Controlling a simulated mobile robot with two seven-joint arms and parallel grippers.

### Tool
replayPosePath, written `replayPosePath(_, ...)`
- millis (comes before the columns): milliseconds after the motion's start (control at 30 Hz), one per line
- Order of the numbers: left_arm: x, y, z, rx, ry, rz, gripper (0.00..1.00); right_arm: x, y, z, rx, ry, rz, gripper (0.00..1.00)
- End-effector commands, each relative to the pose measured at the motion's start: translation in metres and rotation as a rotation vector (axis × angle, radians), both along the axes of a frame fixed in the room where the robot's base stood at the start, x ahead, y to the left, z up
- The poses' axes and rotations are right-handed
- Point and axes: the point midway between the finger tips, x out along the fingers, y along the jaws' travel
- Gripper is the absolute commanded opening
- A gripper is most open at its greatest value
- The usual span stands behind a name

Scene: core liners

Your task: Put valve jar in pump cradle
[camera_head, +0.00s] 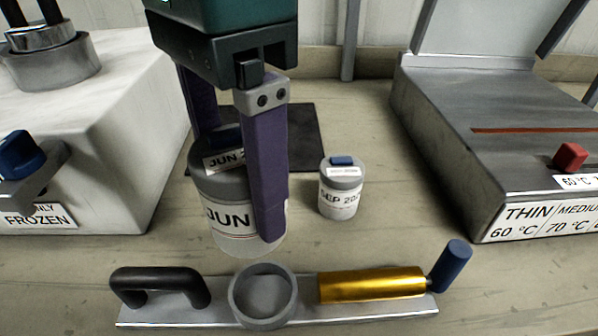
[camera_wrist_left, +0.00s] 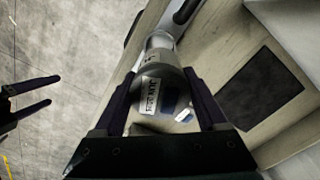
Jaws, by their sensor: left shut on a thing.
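A grey-lidded jar with a white "JUN" label (camera_head: 222,222) is held upright in my left gripper (camera_head: 240,190), one purple finger on each side. The near finger covers part of the jar. The jar also shows in the left wrist view (camera_wrist_left: 157,92) between the fingers. The pump cradle (camera_head: 263,295) is a grey open ring on a flat plate in front of the jar; the ring looks empty. The jar is just behind the ring, not in it; its height above the table is hard to tell. My right gripper (camera_wrist_left: 30,100) shows only in the left wrist view, fingers apart and empty.
The plate carries a black handle (camera_head: 160,285), a gold cylinder (camera_head: 372,284) and a blue knob (camera_head: 452,264). A smaller "SEP" jar (camera_head: 341,190) stands right of my left gripper. A white box (camera_head: 110,120) is at left, a grey heater (camera_head: 480,130) at right. A dark mat (camera_head: 300,135) lies behind.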

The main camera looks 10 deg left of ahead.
Motion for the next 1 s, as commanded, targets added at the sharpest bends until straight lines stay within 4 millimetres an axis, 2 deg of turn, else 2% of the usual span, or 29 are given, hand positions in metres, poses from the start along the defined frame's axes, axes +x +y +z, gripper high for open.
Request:
replayPosePath(33,-0.001,0.001,-0.019,0.002,0.005,0.0,0.13,0.0,0.001,-0.006,0.003,-0.001,-0.001,1.0)
replayPosePath(100,-0.001,0.001,-0.039,0.002,0.005,0.001,0.13,0.0,0.001,-0.01,0.005,0.0,-0.003,1.0)
replayPosePath(200,-0.001,0.001,-0.063,0.002,0.002,0.001,0.13,0.0,0.002,-0.015,0.007,-0.001,-0.003,1.0)
replayPosePath(300,0.0,0.0,-0.078,0.001,0.0,-0.001,0.13,0.0,0.002,-0.017,0.007,-0.001,-0.003,1.0)
replayPosePath(467,0.0,0.0,-0.091,0.0,0.0,-0.001,0.13,0.0,0.002,-0.02,0.007,-0.001,-0.004,1.0)
replayPosePath(700,0.0,0.0,-0.126,0.001,0.001,-0.002,0.13,0.0,0.002,-0.028,0.006,-0.001,-0.004,1.0)
replayPosePath(1000,0.0,0.0,-0.128,0.0,-0.002,-0.002,0.13,0.0,0.001,-0.028,0.006,-0.001,-0.003,1.0)
